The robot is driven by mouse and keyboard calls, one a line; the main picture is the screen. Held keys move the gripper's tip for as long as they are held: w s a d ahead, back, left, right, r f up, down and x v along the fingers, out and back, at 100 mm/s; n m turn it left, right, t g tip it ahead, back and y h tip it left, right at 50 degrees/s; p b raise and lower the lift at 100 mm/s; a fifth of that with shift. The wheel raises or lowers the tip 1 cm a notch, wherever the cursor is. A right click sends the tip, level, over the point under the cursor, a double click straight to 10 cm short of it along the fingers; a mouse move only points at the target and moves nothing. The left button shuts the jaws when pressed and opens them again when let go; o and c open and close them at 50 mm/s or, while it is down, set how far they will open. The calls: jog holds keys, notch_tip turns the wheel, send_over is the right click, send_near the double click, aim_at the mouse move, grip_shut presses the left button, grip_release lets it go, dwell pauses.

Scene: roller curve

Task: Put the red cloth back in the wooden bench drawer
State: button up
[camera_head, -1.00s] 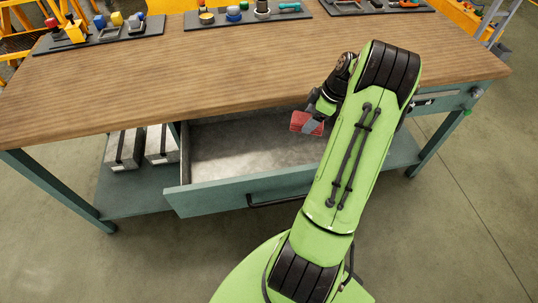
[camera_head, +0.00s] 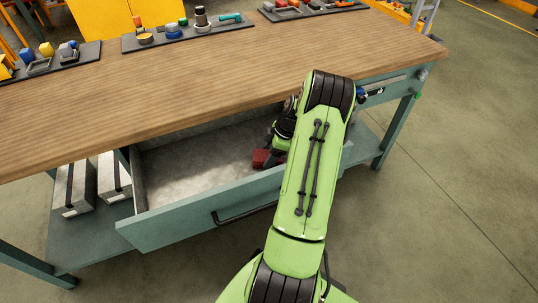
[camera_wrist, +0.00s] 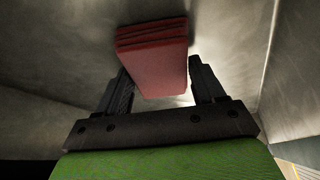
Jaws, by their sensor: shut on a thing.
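The red cloth (camera_head: 262,158) is a folded, layered block. My gripper (camera_head: 275,157) is shut on it inside the open bench drawer (camera_head: 160,227), towards the drawer's right end. In the wrist view the red cloth (camera_wrist: 157,62) sits between the two dark fingers of my gripper (camera_wrist: 160,85), with grey drawer walls around it. I cannot tell whether the cloth touches the drawer floor. The drawer's visible floor is bare. My arm hides the drawer's right end.
The wooden bench top (camera_head: 210,85) overhangs the drawer's back. Tool trays (camera_head: 187,34) stand along its far side. Two grey boxes (camera_head: 75,188) sit on the lower shelf at left. The drawer front carries a dark handle (camera_head: 245,213).

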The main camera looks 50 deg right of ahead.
jog(key=o, duration=1.1)
